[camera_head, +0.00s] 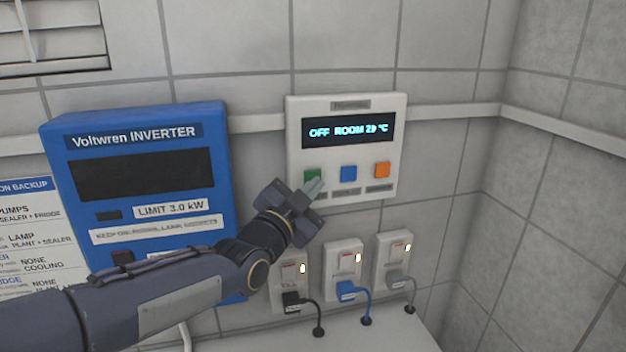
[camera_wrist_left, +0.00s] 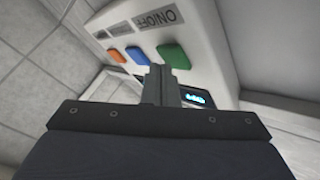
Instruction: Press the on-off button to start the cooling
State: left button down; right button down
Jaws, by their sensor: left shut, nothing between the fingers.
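A white control panel (camera_head: 346,186) hangs on the tiled wall. Its dark display (camera_head: 348,131) reads "OFF ROOM 29 °C". Below the display are a green button (camera_head: 312,173), a blue button and an orange button. In the left wrist view the label by the green button (camera_wrist_left: 173,54) reads "ON/OFF". My right gripper is not in view.
A blue Voltwren inverter (camera_head: 222,150) hangs left of the panel, its screen dark. A white ledge (camera_head: 385,333) lies beneath. A printed backup notice (camera_head: 25,235) is at far left.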

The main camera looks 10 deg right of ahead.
pick_arm(q)
jog(key=shift+w, duration=0.4)
dwell(0.3)
jog(key=shift+b, duration=0.3)
jog(key=shift+s+b, duration=0.6)
jog(key=shift+s, duration=0.2)
jog(key=shift+s+f, duration=0.1)
jog(key=s+b, duration=0.2)
jog(key=s, duration=0.2)
jog(key=shift+s+d, duration=0.1)
jog(key=shift+s, duration=0.3)
